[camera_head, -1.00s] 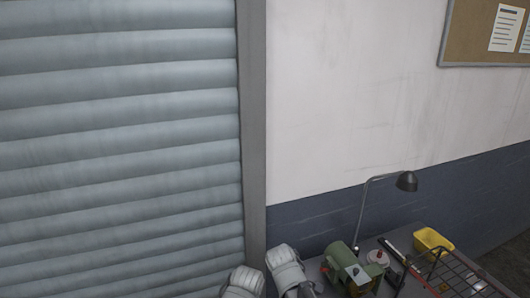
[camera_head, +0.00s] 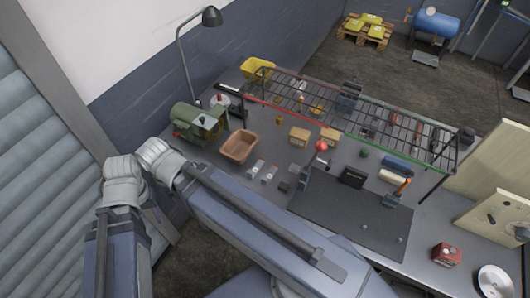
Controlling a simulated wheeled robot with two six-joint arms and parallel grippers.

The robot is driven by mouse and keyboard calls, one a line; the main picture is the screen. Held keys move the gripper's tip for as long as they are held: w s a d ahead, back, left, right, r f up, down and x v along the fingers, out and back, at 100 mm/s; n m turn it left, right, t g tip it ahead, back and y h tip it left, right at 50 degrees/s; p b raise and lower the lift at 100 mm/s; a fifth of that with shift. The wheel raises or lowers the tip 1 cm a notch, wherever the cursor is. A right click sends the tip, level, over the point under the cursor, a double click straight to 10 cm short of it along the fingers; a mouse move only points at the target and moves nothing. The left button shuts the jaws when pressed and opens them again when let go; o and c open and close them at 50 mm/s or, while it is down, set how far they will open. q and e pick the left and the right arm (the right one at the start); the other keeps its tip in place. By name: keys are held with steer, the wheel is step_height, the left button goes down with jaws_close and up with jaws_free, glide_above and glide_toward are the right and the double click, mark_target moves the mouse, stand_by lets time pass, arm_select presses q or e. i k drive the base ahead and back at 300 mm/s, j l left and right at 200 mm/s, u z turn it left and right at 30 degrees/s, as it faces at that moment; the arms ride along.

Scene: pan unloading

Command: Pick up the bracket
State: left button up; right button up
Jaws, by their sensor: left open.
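I cannot tell for sure which thing is the bracket. Small grey metal pieces (camera_head: 262,171) lie on the bench right of a brown bin (camera_head: 240,147). A dark grey upright piece (camera_head: 305,178) stands by the left edge of a black mat (camera_head: 350,213). My left arm comes up from the lower left, bends at its white elbow joints, and runs down to the right in front of the bench. The dark end part of my left arm (camera_head: 324,264) is low in the picture; its fingers are hard to make out, with nothing seen held. My right gripper is not in view.
A wire rack (camera_head: 400,125) with tools spans the bench's back. A green machine (camera_head: 198,122) and a desk lamp (camera_head: 210,17) stand at the left. A red box (camera_head: 446,254) and a white plate (camera_head: 495,281) are at the right. The mat's middle is mostly bare.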

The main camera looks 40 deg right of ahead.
mark_target(265, 181)
steer(key=z, duration=1.3)
